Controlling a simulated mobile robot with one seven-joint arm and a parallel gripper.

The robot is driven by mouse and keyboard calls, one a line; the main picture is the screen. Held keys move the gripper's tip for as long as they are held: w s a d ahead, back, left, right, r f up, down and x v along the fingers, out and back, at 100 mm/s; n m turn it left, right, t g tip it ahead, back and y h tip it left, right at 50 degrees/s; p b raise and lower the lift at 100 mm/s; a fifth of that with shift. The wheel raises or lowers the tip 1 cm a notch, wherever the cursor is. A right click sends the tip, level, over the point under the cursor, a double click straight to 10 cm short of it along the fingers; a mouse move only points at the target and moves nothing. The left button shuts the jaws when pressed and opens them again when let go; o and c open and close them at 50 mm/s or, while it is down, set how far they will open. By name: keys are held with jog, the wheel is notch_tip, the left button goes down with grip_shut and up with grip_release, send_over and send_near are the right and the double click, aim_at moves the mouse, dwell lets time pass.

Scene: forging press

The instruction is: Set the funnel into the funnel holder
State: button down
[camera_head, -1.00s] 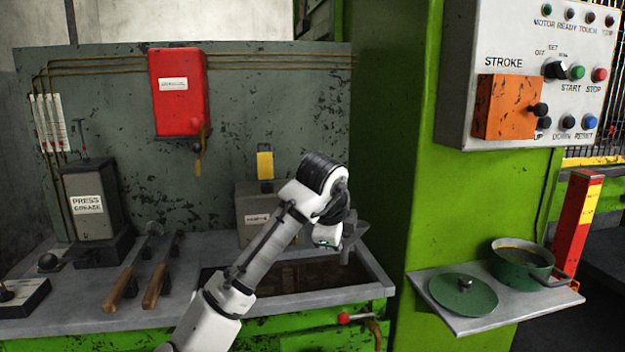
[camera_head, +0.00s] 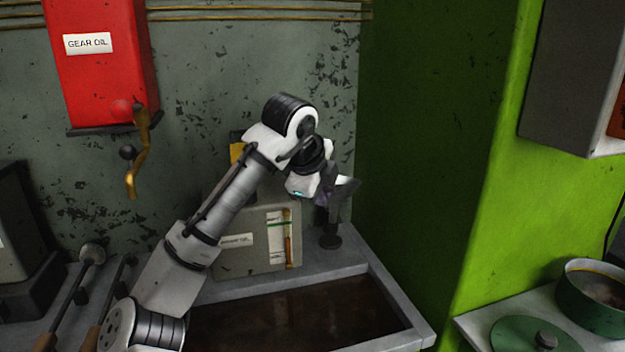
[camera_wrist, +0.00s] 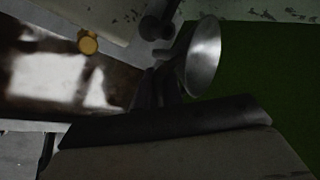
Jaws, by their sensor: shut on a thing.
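My gripper (camera_head: 326,184) is above the back right corner of the bench, shut on the grey metal funnel (camera_head: 347,189). In the wrist view, the funnel (camera_wrist: 204,58) shows its wide, shiny mouth tilted to the side, and my dark fingers (camera_wrist: 160,84) are at its narrow side. A dark post with a round foot (camera_head: 331,240), seemingly the funnel holder, stands on the bench corner right below my gripper. Its upper part is hidden or merges with the gripper and funnel. The post also seems to show in the wrist view (camera_wrist: 158,24). I cannot tell whether the funnel touches it.
A dark liquid-filled trough (camera_head: 385,268) lies in front of the post. A grey oil box (camera_head: 228,264) stands to the left. The green column (camera_head: 420,180) rises close on the right. A red gear oil tank (camera_head: 100,95) hangs on the wall.

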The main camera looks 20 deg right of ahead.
jog(key=shift+w+r, duration=0.1)
jog(key=shift+w, duration=0.3)
jog(key=shift+w+f+b, duration=0.7)
jog(key=shift+w+f, duration=0.6)
jog(key=shift+f, duration=0.2)
jog(key=shift+w+d+p, duration=0.25)
jog(key=shift+w+p, duration=0.25)
jog(key=shift+p, duration=0.15)
jog(key=shift+r+p, duration=0.1)
jog(key=shift+p, duration=0.3)
dwell(0.5)
jog(key=shift+f+b, duration=0.45)
jog(key=shift+f, duration=0.85)
